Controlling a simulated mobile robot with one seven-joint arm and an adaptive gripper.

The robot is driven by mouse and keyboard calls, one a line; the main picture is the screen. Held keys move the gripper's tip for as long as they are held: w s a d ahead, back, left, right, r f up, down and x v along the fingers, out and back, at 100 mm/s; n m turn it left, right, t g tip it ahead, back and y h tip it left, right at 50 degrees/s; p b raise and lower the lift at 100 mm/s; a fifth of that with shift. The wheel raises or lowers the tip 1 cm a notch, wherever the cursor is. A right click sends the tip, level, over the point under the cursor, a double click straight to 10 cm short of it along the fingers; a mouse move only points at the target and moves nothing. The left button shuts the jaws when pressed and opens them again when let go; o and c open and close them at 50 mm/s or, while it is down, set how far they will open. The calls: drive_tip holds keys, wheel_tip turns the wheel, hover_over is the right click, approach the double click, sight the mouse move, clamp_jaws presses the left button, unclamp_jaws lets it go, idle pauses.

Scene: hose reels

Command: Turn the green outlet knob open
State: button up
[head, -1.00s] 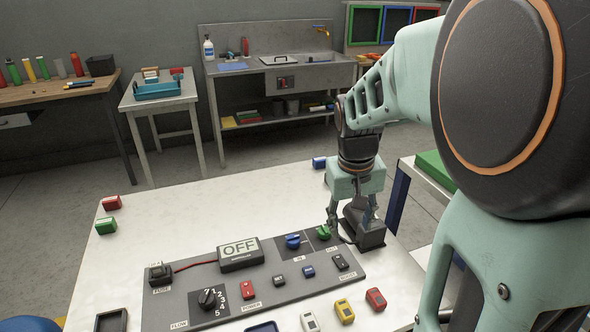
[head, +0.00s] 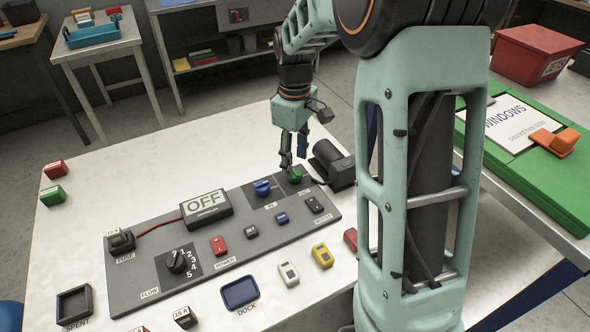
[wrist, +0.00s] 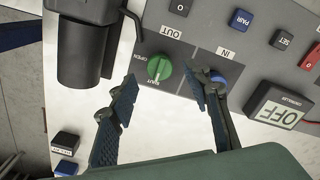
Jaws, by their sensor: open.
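The round green outlet knob (head: 295,175) sits at the back right of the grey panel, beside the blue inlet knob (head: 262,187). In the wrist view the green knob (wrist: 158,75) shows a pale line across its face, near the SHUT label; an OPEN label is to its left. My gripper (head: 293,158) is above the green knob, fingers pointing down. In the wrist view my gripper (wrist: 163,92) is open, with its fingertips apart on either side of the green knob; nothing is held. I cannot tell whether either finger touches it.
A dark cylindrical fitting (head: 330,162) stands close to the right of the green knob. The panel (head: 135,285) also carries an OFF display (head: 206,208), a flow dial (head: 181,261) and several buttons.

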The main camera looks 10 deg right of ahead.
sight(295, 171)
drive_tip(key=shift+f, duration=2)
drive_tip(key=shift+c, duration=0.6)
drive_tip(key=c, duration=1)
